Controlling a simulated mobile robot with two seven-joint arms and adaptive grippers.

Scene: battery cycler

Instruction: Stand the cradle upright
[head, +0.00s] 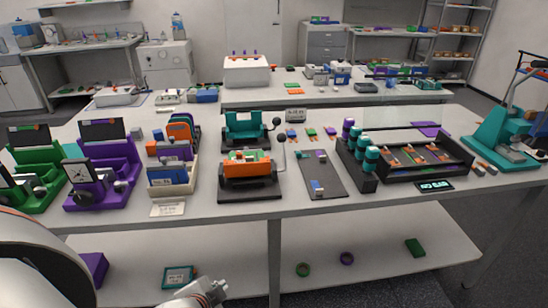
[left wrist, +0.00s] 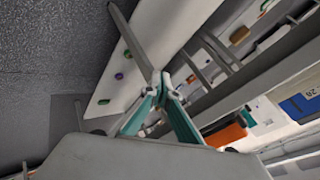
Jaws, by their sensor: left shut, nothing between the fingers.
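I cannot tell for sure which piece is the cradle. At the middle of the near table, an orange block-like piece (head: 246,164) sits on a black base (head: 250,190). Behind it stands a teal holder (head: 244,132) with a black ball knob on its right. My left gripper (head: 218,290) is at the bottom of the head view, in front of the table and below its top, clear of these pieces. In the left wrist view its teal-sided fingers (left wrist: 163,82) come together with nothing between them. An orange piece (left wrist: 225,135) also shows there. My right gripper is not seen.
Green (head: 30,170) and purple (head: 104,180) machines stand at left, beside a bin of blue and orange packs (head: 172,190). A dark mat (head: 322,178) and black tray (head: 420,168) lie right. The lower shelf (head: 370,260) holds small rings and blocks.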

